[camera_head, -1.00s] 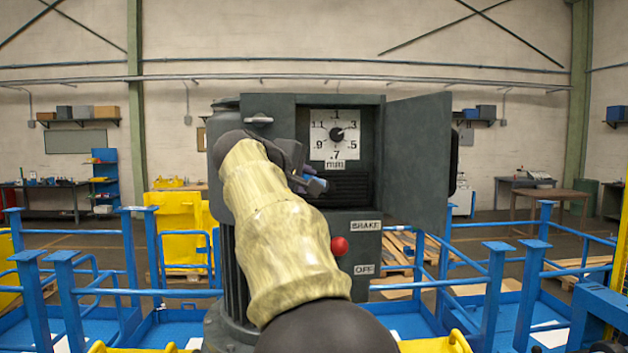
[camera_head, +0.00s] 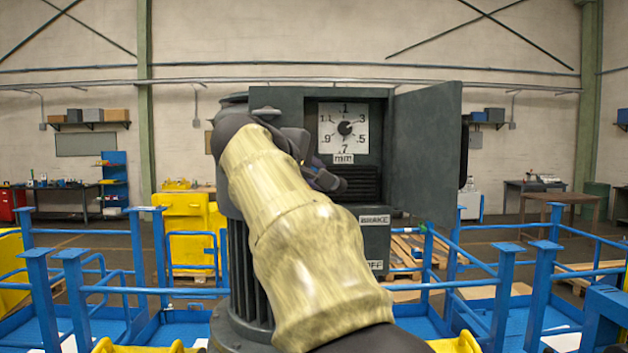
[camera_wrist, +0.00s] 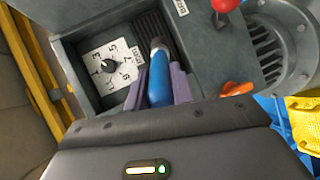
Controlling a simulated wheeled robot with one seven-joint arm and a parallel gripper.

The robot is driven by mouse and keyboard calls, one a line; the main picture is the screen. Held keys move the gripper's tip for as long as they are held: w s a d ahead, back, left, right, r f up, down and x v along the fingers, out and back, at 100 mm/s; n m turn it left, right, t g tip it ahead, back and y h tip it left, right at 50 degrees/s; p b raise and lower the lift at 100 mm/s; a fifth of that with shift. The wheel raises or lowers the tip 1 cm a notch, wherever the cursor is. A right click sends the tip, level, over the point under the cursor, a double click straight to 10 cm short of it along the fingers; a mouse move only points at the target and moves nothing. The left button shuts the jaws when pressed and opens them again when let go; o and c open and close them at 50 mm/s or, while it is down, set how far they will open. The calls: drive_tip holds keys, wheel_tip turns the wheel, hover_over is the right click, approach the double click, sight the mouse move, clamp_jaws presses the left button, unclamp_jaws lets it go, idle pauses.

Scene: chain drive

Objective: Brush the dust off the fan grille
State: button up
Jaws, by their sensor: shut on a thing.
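The fan grille (camera_head: 364,182) is a set of dark slats below the dial inside the open cabinet. It also shows in the wrist view (camera_wrist: 150,27), partly behind the tool. My gripper (camera_wrist: 159,92) has purple fingers shut on a blue-handled tool, the brush (camera_wrist: 159,78). The brush points toward the grille; I cannot see its bristles clearly or tell whether they touch the slats. In the head view my gripper (camera_head: 328,180) is at the grille's left side, and my arm hides most of the brush. Dust is too fine to make out.
The dial (camera_head: 343,129) sits above the grille. The cabinet door (camera_head: 425,155) stands open to the right. A red-knobbed lever (camera_wrist: 225,4) and an orange handle (camera_wrist: 236,88) are nearby. Blue railings (camera_head: 497,290) surround the machine.

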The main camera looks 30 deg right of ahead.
drive_tip(key=shift+s+a, duration=0.3)
drive_tip(key=shift+s, duration=0.1)
drive_tip(key=s, duration=0.1)
drive_tip(key=s+a+b, duration=0.1)
drive_tip(key=shift+s+a+b, duration=0.3)
drive_tip(key=shift+s, duration=0.1)
drive_tip(key=shift+w, duration=0.1)
idle(0.3)
